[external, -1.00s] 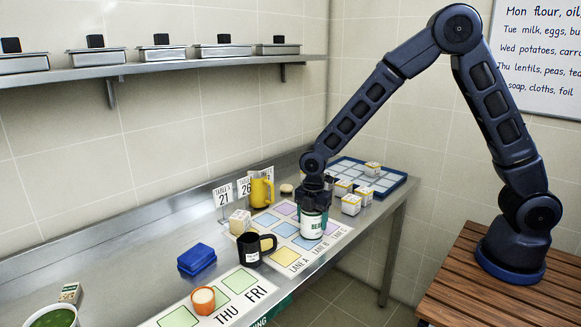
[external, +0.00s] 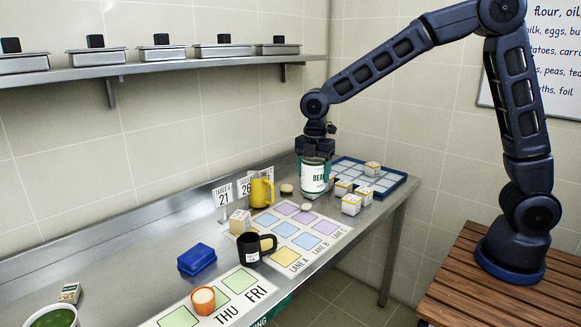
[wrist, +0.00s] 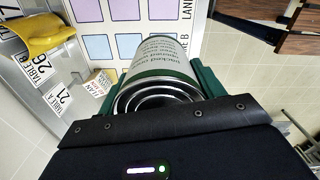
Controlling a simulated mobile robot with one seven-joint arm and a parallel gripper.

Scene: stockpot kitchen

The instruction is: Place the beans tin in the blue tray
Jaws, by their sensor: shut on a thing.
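The beans tin (external: 313,180), white and green with "BEA" readable, is held upright by my gripper (external: 315,158) in the external view. It is above the counter, near the left edge of the blue tray, in front of part of it. My gripper is shut on the tin. In the wrist view the tin (wrist: 153,75) lies between the green fingers, its metal end towards the camera. The blue tray (external: 397,186) has pale square cells and stands at the far right end of the counter. A small box (external: 373,168) stands in it.
Several small white boxes (external: 351,205) stand by the tray's near side. A coloured lane mat (external: 290,256), black mug (external: 250,246), yellow mug (external: 257,193) and table-number cards (external: 223,195) are nearby. A blue box (external: 196,258) is further left.

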